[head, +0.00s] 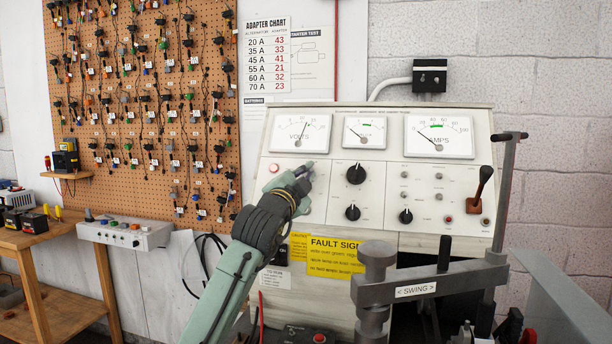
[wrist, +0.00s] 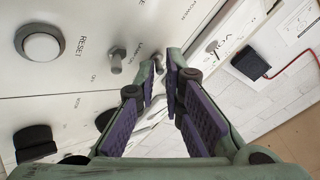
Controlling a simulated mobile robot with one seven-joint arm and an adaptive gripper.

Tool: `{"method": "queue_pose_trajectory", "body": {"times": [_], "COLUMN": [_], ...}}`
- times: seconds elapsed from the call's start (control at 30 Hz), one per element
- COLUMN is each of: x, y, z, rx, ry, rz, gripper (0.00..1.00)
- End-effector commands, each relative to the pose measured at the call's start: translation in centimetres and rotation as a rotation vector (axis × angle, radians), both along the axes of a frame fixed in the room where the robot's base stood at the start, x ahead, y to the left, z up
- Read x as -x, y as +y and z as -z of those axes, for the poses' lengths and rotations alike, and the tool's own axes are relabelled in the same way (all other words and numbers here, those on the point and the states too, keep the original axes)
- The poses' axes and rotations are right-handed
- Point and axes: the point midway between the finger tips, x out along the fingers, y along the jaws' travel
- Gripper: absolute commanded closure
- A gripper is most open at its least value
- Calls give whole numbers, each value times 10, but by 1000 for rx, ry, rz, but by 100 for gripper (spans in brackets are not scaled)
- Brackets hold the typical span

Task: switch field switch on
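The white test panel (head: 330,205) stands against the wall, with meters along its top. My gripper (head: 300,178) is at its left-middle part, tips close to the panel face, and hides the controls behind it. In the wrist view, my gripper (wrist: 163,75) has a narrow gap between its purple-padded fingers. A small metal toggle (wrist: 158,66) shows at the fingertips; I cannot tell whether they touch it. A second metal toggle (wrist: 117,60) sticks out just left of the fingers. I cannot read which label belongs to the field switch.
A round white button (wrist: 40,43) marked RESET is left of the toggles in the wrist view. A black knob (head: 355,174) is right of my gripper. A grey swing arm (head: 430,285) stands in front of the panel's lower right. A pegboard (head: 150,110) hangs at left.

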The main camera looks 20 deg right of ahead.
Motion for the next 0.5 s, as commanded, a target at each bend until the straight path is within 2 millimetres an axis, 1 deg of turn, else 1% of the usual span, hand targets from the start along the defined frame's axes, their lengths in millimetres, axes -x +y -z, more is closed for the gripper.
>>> {"method": "queue_pose_trajectory", "body": {"times": [0.03, 0.1, 0.5], "x": [0, 0, 0], "y": [0, 0, 0], "z": [0, 0, -1], "rx": [0, 0, 1], "ry": [0, 0, -1], "rz": [0, 0, 0], "gripper": [96, 100, 100]}}
